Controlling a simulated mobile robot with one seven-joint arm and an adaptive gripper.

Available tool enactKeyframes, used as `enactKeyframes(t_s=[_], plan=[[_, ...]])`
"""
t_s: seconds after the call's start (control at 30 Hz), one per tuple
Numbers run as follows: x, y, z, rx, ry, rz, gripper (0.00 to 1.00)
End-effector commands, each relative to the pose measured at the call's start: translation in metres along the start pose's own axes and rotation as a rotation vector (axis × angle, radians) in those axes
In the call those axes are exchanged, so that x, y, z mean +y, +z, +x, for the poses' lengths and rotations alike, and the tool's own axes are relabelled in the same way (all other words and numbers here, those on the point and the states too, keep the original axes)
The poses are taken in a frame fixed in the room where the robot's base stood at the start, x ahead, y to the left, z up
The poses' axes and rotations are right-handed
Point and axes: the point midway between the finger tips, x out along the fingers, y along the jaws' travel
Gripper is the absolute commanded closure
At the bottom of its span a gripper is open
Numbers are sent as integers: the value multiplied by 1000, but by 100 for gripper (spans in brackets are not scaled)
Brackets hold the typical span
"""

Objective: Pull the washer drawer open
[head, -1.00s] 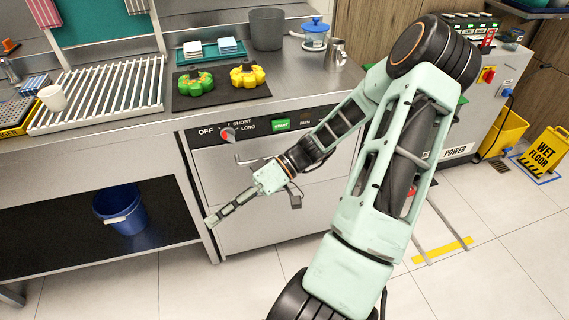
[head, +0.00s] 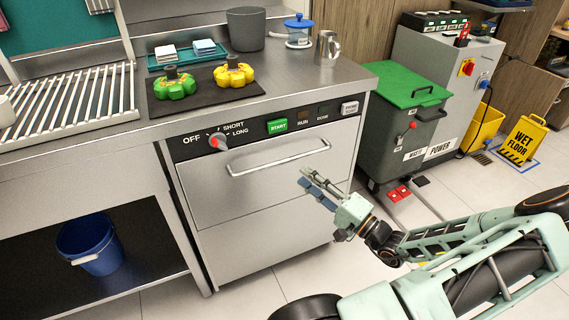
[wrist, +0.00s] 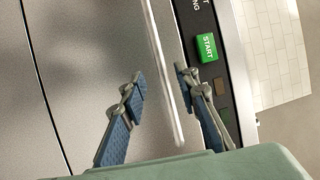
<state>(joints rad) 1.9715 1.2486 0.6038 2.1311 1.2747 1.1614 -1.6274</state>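The washer drawer (head: 245,182) is a brushed-steel front under a black control panel, and it sits flush and closed. Its bar handle (head: 278,158) runs across its top. My gripper (head: 312,180) is in front of the drawer, below the handle's right end. In the wrist view my gripper (wrist: 160,85) is open, its two blue-padded fingers apart and empty. The handle (wrist: 161,65) appears as a long bar between the fingers' lines, closer to the right finger. Neither finger visibly grips it.
The control panel has a red-tipped dial (head: 217,141) and a green START button (head: 277,126). A green-lidded grey bin (head: 405,125) stands right of the washer. A blue bucket (head: 90,243) is on the lower shelf at left. The floor before the washer is mostly open.

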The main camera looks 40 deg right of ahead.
Motion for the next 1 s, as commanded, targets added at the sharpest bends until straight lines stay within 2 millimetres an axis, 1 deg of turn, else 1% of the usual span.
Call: enactKeyframes(t_s=[0.03, 0.2, 0.3, 0.43, 0.6, 0.87, 1.0], plan=[[1, 2, 10, -5, -1, 1, 71], [2, 2, 44, -6, -1, -1, 71], [2, 2, 61, -6, -1, -1, 71], [1, 2, 78, -5, 0, -2, 71], [0, 1, 88, -4, 1, -2, 71], [0, 1, 89, -4, 2, -3, 71], [0, 1, 89, -4, 1, -3, 86]])
